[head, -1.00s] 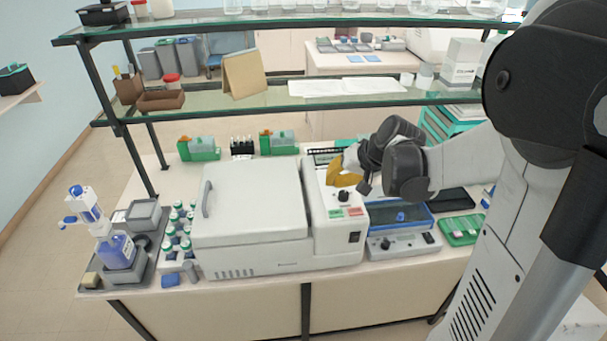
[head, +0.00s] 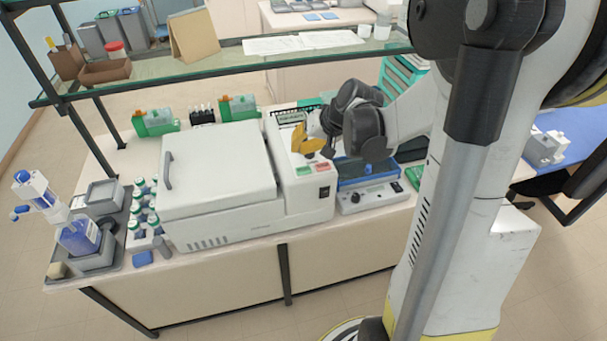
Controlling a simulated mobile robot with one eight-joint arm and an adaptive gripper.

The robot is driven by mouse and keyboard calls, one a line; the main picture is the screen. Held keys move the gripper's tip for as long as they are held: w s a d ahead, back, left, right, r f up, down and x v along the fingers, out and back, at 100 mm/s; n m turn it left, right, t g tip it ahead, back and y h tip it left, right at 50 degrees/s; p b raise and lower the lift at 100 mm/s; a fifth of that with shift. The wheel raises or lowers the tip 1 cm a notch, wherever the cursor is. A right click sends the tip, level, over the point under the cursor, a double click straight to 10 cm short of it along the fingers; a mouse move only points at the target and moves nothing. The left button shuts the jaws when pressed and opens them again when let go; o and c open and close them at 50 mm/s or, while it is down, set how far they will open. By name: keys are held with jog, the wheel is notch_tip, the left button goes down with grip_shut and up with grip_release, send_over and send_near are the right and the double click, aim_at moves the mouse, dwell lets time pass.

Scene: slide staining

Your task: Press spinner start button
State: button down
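The spinner is a large white box (head: 218,190) with a closed lid and a control panel on its right side. The panel carries a green button (head: 304,171), a red button (head: 321,167) just right of it, and a black knob (head: 309,155) above them. A small display sits at the panel's far end. My gripper (head: 306,142), with yellow fingers, is over the panel, behind the knob and the two buttons. Whether its fingertips touch the panel cannot be told, nor whether they are apart. Both buttons are in clear view.
A blue-lidded device (head: 368,185) stands right of the spinner. Capped bottles (head: 143,208) and a blue-liquid dispenser (head: 79,238) stand at left. Green holders (head: 155,122) sit behind. A glass shelf (head: 190,66) spans above the bench's back.

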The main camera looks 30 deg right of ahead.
aim_at(304, 170)
jog(key=shift+f+b, duration=1.55)
jog(key=shift+f, duration=0.8)
jog(key=shift+f+b, duration=0.4)
jog(key=shift+b, duration=0.05)
